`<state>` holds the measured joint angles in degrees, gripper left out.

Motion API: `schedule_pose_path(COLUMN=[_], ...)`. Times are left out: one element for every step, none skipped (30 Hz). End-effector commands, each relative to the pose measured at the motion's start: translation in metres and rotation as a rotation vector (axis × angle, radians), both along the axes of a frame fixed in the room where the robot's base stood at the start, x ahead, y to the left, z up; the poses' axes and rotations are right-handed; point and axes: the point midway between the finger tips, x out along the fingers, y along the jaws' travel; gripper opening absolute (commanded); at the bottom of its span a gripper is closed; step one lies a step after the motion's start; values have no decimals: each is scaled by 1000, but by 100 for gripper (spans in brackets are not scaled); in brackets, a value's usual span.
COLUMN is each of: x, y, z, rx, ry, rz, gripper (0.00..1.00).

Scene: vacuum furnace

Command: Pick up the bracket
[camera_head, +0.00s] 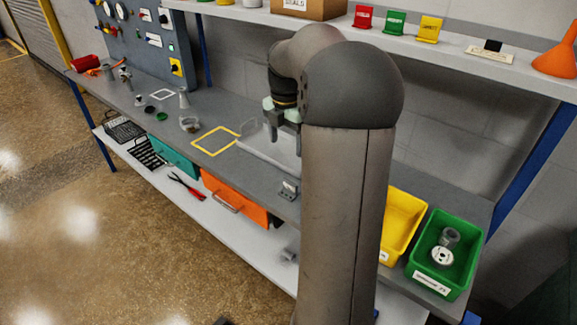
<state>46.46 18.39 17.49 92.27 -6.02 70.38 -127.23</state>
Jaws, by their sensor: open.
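A small grey metal piece that looks like the bracket (288,191) sits on the grey workbench near its front edge, just left of my arm. Its exact shape is too small to tell. My gripper (283,140) points down above the bench, higher than the bracket and apart from it. Its two fingers are spread with nothing between them. My arm hides part of the bench to the right of the bracket.
A pale tray (262,152) lies behind the bracket, partly hidden by my gripper. A yellow square outline (213,140) marks the bench to the left. A yellow bin (402,215) and a green bin (462,262) holding metal parts stand right of my arm. A shelf (470,62) runs above.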

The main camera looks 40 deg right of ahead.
Motion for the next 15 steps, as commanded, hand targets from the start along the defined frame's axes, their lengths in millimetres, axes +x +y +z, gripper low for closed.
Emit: schedule_pose_path(x=[0,0,1,1,1,1,0,0,0,0,0,0,0,0,0], y=[-6,-9,-10,-11,-12,-12,-11,-11,-11,-11,-11,-11,-11,-11,-10], z=[11,12,11,9,5,-1,-7,-13,-21,-28,-35,-44,-50,-57,-66], rx=[2,4,5,5,5,5,5,5,5,5,6,6,6,6,7], ry=[-2,-2,-2,-2,-2,-1,0,0,0,1,1,1,0,0,0], rz=[22,33,45,50,53,54,54,54,54,54,55,54,54,53,53], gripper=[73,73,73,73,73,73,73,73,73,73,73,73,73,73,73])
